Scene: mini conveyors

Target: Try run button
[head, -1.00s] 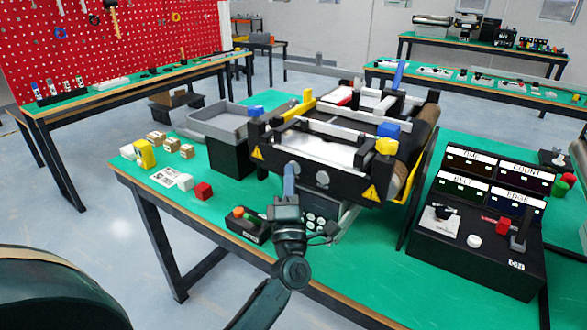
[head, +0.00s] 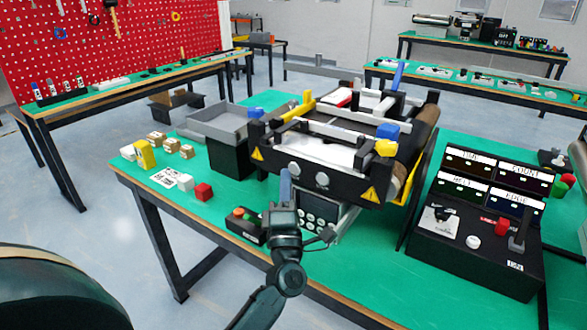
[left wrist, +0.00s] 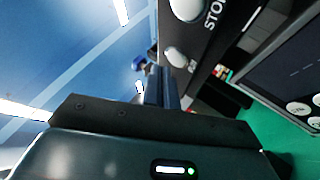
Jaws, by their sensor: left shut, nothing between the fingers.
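The mini conveyor (head: 345,178) stands on the green bench, with two round pale buttons on its front panel, a left one (head: 294,168) and a right one (head: 322,179). In the left wrist view the upper button (left wrist: 187,9) has the label STOP beside it; the label by the lower button (left wrist: 177,57) is too small to read. My left gripper (head: 284,174) is shut and empty, its fingers upright just in front of the panel near the left button. Its fingers (left wrist: 158,84) also show beside the lower button; contact cannot be told. My right gripper is out of view.
A keypad unit (head: 318,210) sits right behind my left wrist. A small black box (head: 247,228) with an orange knob and green button is to its left.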

